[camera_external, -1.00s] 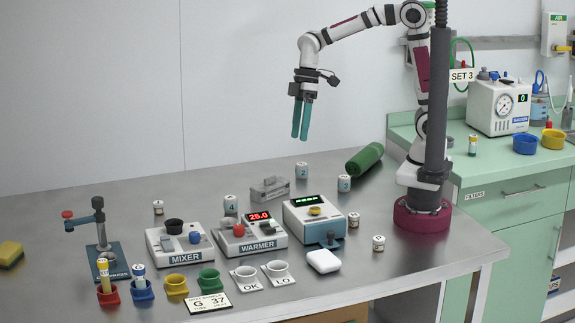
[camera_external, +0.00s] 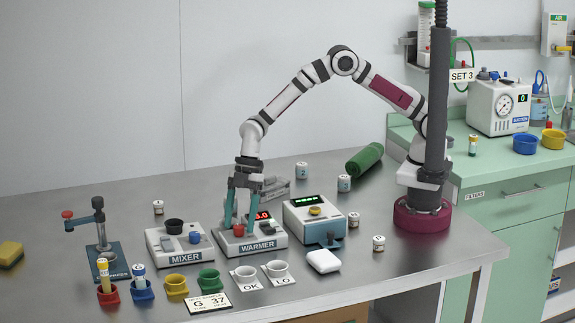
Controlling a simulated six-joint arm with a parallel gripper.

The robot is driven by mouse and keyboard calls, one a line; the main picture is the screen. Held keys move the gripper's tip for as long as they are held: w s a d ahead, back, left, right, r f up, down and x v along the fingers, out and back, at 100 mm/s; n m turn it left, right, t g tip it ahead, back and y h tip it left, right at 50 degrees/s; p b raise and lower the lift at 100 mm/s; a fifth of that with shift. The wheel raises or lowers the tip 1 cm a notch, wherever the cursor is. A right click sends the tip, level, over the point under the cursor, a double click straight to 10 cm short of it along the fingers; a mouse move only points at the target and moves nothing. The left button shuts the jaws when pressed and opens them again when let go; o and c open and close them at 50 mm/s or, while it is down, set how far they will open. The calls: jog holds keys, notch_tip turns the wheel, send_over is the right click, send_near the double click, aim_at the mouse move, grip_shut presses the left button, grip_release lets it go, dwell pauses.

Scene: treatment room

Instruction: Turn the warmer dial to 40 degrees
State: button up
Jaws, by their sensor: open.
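The warmer (camera_external: 258,246) is a low grey-white box with a dark "WARMER" label, standing on the metal bench. Its red dial (camera_external: 238,229) is on the left part of its top. The red-lit display (camera_external: 264,215) is partly hidden behind a finger, so only its last part shows. My gripper (camera_external: 239,222) points down over the warmer with its two teal fingers apart, one on each side of the dial. I cannot tell whether the fingers touch the dial.
The mixer (camera_external: 180,247) stands close on the left, and a white device with a green display (camera_external: 315,222) close on the right. Coloured cups and the OK (camera_external: 247,283) and LO cups stand in front.

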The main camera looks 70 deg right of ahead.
jog(key=shift+a+f, duration=0.1)
jog(key=shift+f, duration=0.1)
jog(key=shift+c, duration=0.2)
grip_shut()
